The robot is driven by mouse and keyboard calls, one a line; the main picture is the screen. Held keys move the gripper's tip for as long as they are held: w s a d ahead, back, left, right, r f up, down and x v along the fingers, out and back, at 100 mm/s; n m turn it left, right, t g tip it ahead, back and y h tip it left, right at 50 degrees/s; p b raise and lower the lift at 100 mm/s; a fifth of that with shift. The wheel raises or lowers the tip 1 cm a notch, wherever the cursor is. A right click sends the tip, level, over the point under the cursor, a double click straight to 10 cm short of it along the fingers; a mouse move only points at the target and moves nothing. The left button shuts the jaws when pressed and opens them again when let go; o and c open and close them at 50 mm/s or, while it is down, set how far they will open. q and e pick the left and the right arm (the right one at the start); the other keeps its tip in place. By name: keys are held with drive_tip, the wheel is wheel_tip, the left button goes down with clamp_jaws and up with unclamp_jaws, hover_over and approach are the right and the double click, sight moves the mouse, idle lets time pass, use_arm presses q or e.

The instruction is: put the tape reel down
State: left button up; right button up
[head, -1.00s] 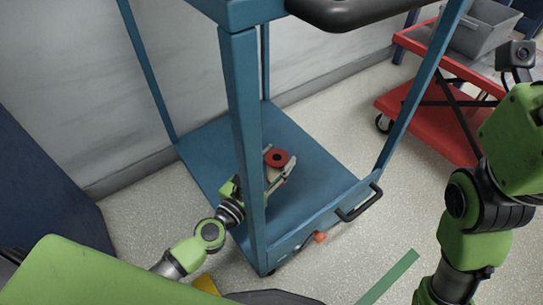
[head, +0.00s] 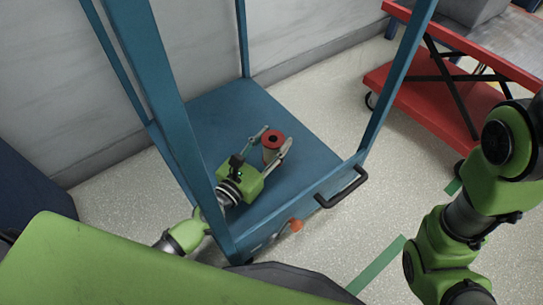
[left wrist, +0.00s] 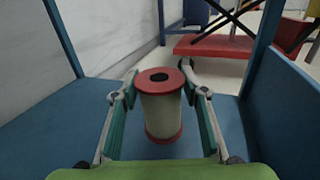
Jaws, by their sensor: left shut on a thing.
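The tape reel (head: 272,152) is a pale spool with red end flanges and a dark centre hole. It stands upright between the fingers of my left gripper (head: 278,135), low over the blue cart's bottom deck (head: 235,105). In the left wrist view the reel (left wrist: 163,115) is centred, with one finger on each side of it. My left gripper (left wrist: 160,73) is shut on it. I cannot tell whether its lower flange touches the deck. My right arm shows at the right of the head view, but its gripper is out of view.
The cart's blue posts (head: 165,90) rise around the deck, one close to my left arm. A black handle (head: 342,187) sticks out at the cart's front. A red cart (head: 440,100) stands at the right. Bare deck surrounds the reel.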

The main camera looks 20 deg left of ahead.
use_arm(q)
drive_tip(key=shift+f+b, duration=0.45)
drive_tip(key=shift+f, duration=0.3)
wheel_tip(320, 180, down, 3)
drive_tip(key=b, duration=0.2)
drive_tip(key=shift+b, duration=0.35)
drive_tip(key=shift+f, duration=0.1)
drive_tip(key=o, duration=1.2)
drive_tip(key=b+v, duration=0.1)
drive_tip(key=v, duration=1.1)
